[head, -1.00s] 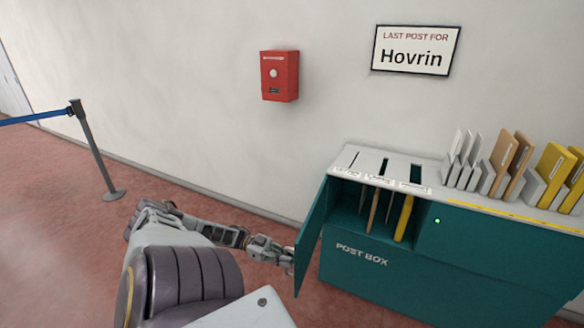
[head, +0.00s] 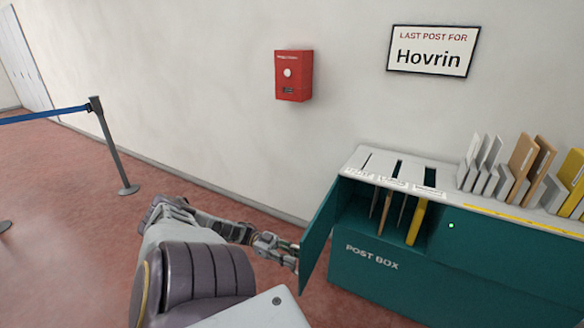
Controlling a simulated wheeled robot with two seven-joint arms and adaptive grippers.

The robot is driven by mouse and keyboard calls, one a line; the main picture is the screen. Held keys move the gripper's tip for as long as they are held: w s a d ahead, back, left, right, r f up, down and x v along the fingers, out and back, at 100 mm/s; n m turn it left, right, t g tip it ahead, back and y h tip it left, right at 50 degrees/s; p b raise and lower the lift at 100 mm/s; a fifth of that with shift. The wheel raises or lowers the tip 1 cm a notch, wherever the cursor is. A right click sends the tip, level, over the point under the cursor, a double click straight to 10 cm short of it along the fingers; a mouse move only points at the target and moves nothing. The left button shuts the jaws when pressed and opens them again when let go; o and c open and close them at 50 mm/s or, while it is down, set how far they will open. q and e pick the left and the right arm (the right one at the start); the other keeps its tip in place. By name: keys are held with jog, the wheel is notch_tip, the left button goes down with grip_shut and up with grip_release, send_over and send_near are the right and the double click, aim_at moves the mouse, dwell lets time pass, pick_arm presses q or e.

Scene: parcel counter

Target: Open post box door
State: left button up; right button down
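The teal post box (head: 400,285) stands against the wall at the right, with a white slotted top. Its door (head: 320,235) is swung open on the left side and sticks out toward me. Inside the open compartment, several upright brown, grey and yellow envelopes or dividers (head: 416,222) show. My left gripper (head: 290,257) is at the outer side of the door, near its lower free edge. The fingertips are small and partly hidden by the door, so I cannot tell whether they touch it or are shut. My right gripper is out of view.
Racks of envelopes (head: 525,165) stand on the counter top (head: 500,210) at the right. A red wall box (head: 293,75) and a "Hovrin" sign (head: 433,50) hang on the wall. A barrier post (head: 112,150) with a blue belt stands left. The floor between is clear.

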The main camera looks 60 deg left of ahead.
pick_arm(q)
jog(key=v, duration=1.2)
dwell(1.1)
jog(key=shift+f, duration=0.1)
dwell(0.6)
